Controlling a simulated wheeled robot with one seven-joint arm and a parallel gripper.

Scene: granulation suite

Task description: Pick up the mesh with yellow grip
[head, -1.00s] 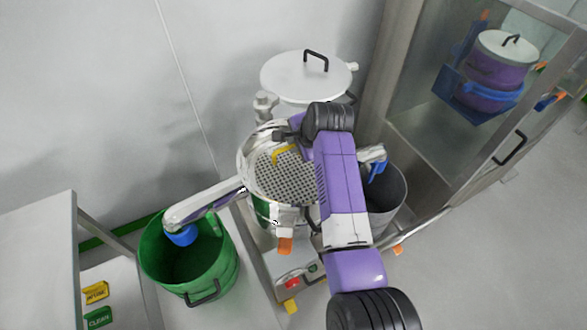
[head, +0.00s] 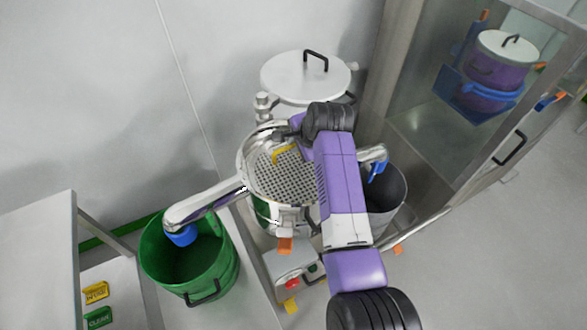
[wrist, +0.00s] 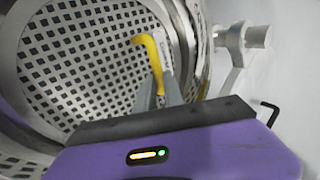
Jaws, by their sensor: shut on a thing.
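The mesh is a round metal disc with square holes, seated inside a shiny steel ring in the head view (head: 280,178); it fills the left of the wrist view (wrist: 75,60). Its bent yellow grip (head: 286,152) stands on its far part. In the wrist view the yellow grip (wrist: 149,48) runs down between the two grey fingers of my gripper (wrist: 165,84). My gripper is shut on it. My purple arm covers the right side of the mesh in the head view. Whether the mesh is lifted off its seat I cannot tell.
A white lid with black handle (head: 305,76) is behind the ring. A steel spout (head: 205,204) leads left over a green bin (head: 190,260). A grey bin (head: 386,205) stands right, beside a glass-fronted cabinet (head: 470,120). A steel table (head: 40,250) is at left.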

